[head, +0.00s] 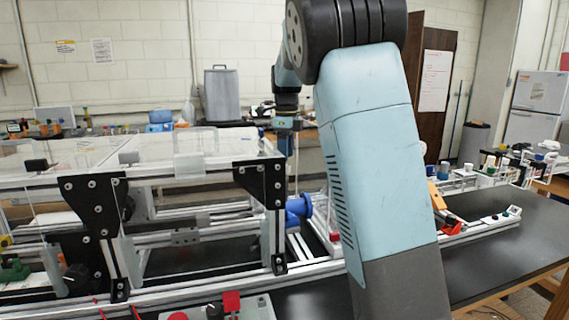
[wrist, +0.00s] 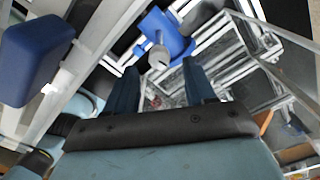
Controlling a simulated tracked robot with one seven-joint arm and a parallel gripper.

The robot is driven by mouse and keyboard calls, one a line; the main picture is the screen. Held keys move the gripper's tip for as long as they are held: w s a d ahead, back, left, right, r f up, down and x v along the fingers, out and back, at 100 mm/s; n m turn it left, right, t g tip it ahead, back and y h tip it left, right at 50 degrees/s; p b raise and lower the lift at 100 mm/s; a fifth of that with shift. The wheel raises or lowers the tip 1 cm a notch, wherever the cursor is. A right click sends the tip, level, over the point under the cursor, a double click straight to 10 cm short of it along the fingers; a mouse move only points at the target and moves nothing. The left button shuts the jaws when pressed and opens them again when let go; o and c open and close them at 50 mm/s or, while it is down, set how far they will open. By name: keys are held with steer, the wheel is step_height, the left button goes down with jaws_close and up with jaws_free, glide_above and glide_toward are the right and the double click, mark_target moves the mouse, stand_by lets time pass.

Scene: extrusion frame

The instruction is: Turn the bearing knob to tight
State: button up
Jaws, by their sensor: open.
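A blue bearing housing (head: 298,208) sits on the extrusion frame, just left of my arm in the head view. In the wrist view the blue housing (wrist: 165,33) is at the upper middle, with a pale grey knob (wrist: 158,57) on its near side. My gripper (wrist: 160,70) is open and empty, its two dark blue fingers on either side of the knob in the picture. The knob appears beyond the fingertips; the exact gap cannot be told. In the head view my gripper (head: 286,138) hangs above the housing, partly beside the frame's black corner plate. The knob's setting cannot be read.
The aluminium frame with black corner plates (head: 263,184) and clear panels stands to the left. A large blue block (wrist: 35,55) shows at the left in the wrist view. Red and black control buttons (head: 232,301) are at the front.

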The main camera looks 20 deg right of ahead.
steer(key=shift+f, duration=1.85)
